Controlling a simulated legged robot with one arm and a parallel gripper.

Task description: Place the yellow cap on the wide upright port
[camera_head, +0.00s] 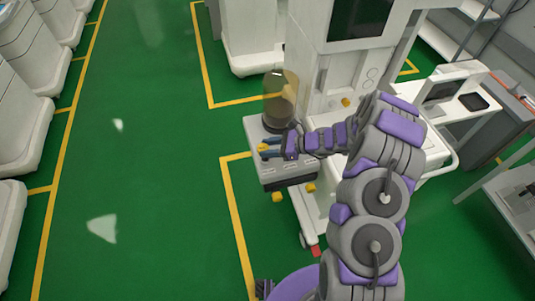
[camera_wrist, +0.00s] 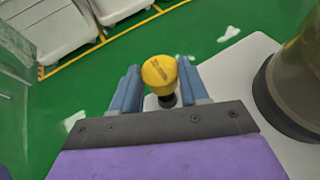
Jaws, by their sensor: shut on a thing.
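The yellow cap (camera_wrist: 160,72) sits between the two blue fingers of my gripper (camera_wrist: 157,86) in the wrist view. My gripper is shut on it. A dark round part (camera_wrist: 167,100) shows just below the cap; I cannot tell whether the cap touches it or whether it is the wide upright port.
The canister's dark base (camera_wrist: 283,98) stands close on the right in the wrist view. Other yellow knobs show on the machine (camera_head: 346,101) and low by the block (camera_head: 277,197). Green floor (camera_head: 150,150) is open at left.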

